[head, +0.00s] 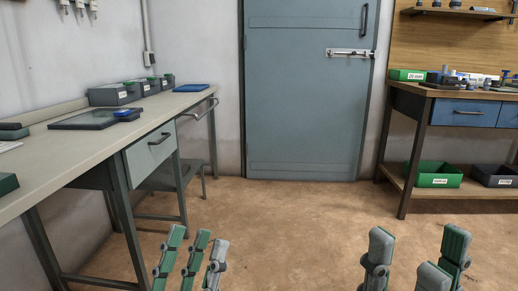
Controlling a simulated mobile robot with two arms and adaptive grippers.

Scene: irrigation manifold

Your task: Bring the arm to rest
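My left gripper (199,243) is at the bottom of the head view, left of centre. Its grey and green fingers point up, with gaps between them and nothing held. My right gripper (418,247) is at the bottom right. Its fingers stand wide apart with only floor showing between them. Both grippers are over open floor, apart from the benches and from each other. The rest of both arms is below the picture edge.
A long workbench (68,153) with a drawer runs along the left wall, with a dark tray (82,121) and bins on top. A blue door (303,120) is at the back. A wooden bench (408,93) with a lower shelf stands at right. The brown floor (290,215) between is clear.

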